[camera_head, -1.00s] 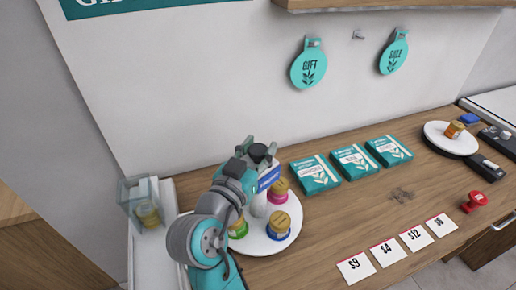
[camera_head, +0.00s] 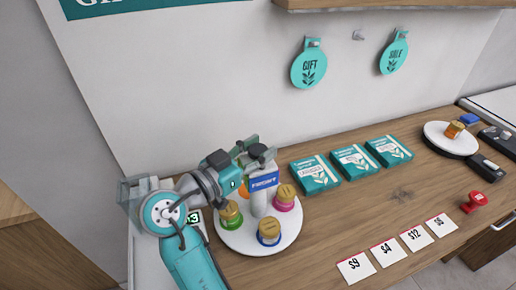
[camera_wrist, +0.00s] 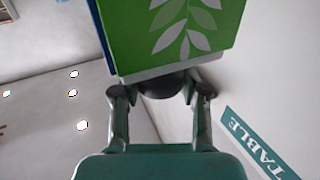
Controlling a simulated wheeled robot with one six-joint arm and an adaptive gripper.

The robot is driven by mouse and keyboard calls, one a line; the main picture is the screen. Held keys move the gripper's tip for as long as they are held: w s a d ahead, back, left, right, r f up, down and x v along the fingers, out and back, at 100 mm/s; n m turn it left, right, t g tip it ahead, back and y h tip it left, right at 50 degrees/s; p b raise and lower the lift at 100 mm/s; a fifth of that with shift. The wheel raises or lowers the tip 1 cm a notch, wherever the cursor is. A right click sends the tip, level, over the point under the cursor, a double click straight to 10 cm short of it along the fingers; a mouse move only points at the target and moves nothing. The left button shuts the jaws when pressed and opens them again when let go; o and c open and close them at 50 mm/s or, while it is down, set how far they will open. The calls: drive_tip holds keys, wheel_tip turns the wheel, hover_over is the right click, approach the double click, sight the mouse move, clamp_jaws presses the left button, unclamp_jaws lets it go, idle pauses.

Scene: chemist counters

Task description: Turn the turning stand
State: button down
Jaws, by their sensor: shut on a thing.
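The turning stand is a round white plate (camera_head: 290,236) on the counter's left part, with a white centre post (camera_head: 258,204).
Teal boxes (camera_head: 355,162) lie right of the stand. Price cards (camera_head: 387,252), a red stamp (camera_head: 474,201) and a second round stand (camera_head: 440,143) are farther right. A clear box (camera_head: 136,192) is at left, partly behind my arm.

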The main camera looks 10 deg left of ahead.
idle(0.5)
drive_tip(key=c, duration=0.6)
unclamp_jaws()
drive_tip(key=v, duration=1.2)
drive_tip(key=shift+w, duration=0.1)
drive_tip(key=shift+a, duration=0.15)
